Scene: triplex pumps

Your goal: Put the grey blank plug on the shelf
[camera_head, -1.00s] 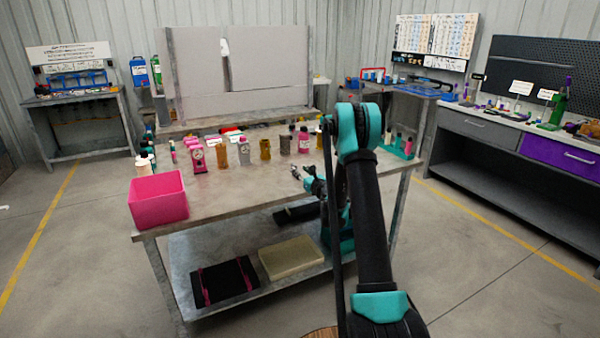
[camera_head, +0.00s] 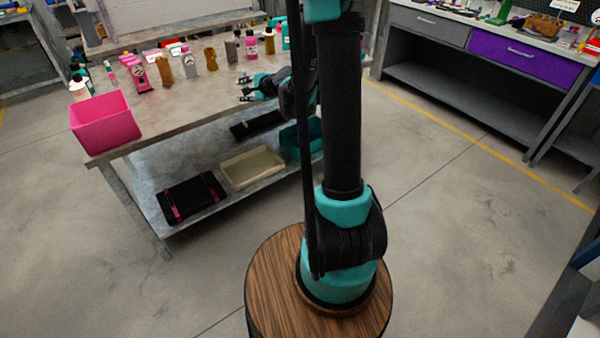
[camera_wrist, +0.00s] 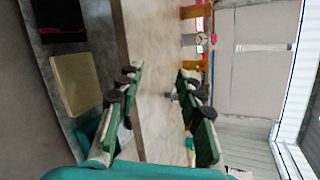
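My gripper (camera_head: 246,90) is over the front edge of the workbench, among nothing it touches that I can see. In the wrist view its two green fingers (camera_wrist: 158,74) are spread apart with the bare bench top between them. A small dark-grey piece (camera_wrist: 171,96) shows beside the right finger; I cannot tell whether it is the grey blank plug. No plug can be made out for sure in the head view. The workbench's lower shelf (camera_head: 215,212) is in view below the bench top, left of my arm.
A pink bin (camera_head: 105,122) stands at the bench's left corner. Bottles and gauges (camera_head: 188,66) line the bench's back. The lower shelf holds a black case (camera_head: 192,198), a cream tray (camera_head: 252,168) and a teal bin (camera_head: 300,142). The floor at right is open.

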